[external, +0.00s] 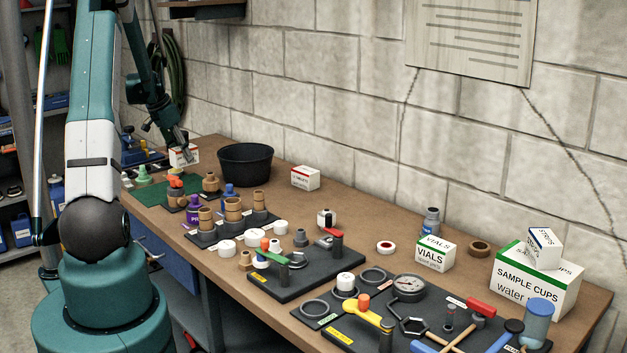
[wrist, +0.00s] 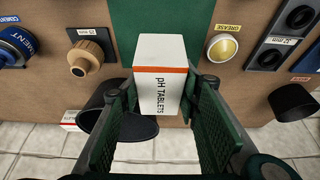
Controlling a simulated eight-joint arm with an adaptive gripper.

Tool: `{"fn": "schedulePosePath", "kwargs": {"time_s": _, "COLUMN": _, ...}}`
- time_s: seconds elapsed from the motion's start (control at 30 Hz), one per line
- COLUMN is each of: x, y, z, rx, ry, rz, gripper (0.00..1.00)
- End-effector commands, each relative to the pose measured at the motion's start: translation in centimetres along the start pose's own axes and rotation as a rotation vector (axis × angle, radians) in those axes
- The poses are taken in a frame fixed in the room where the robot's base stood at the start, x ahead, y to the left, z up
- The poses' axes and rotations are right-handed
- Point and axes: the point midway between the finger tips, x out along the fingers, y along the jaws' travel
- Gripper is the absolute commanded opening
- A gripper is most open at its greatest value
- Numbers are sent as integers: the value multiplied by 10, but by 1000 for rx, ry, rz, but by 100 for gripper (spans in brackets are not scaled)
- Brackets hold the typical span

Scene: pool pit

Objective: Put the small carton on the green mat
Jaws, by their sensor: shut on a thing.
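A small white carton with a red stripe and the words "pH TABLETS" (wrist: 159,85) is between the fingers of my gripper (wrist: 158,100) in the wrist view. My gripper is shut on it. In the external view my gripper (external: 186,153) and the carton (external: 180,158) are at the far end of the bench, by the wall. The green mat (external: 148,194) lies on the bench nearer the camera; in the wrist view it shows beyond the carton (wrist: 135,22). The carton overlaps the mat's near edge there. I cannot tell its height above the bench.
A black bucket (external: 246,163) stands right of the carton, close to my gripper in the wrist view. Another small white carton (external: 305,178) stands beyond it. A grease tin (wrist: 223,47) and a brown fitting (wrist: 85,58) flank the mat. Tool trays crowd the near bench.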

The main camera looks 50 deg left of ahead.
Motion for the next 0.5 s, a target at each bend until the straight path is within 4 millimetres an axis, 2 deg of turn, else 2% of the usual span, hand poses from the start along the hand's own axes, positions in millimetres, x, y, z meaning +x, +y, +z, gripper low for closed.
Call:
{"fn": "schedulePosePath", "kwargs": {"time_s": 0.23, "x": 31, "y": 0, "z": 12, "rx": 0, "ry": 0, "rz": 0, "gripper": 20}}
{"fn": "schedulePosePath", "kwargs": {"time_s": 0.5, "x": 38, "y": 0, "z": 16, "rx": 0, "ry": 0, "rz": 0, "gripper": 20}}
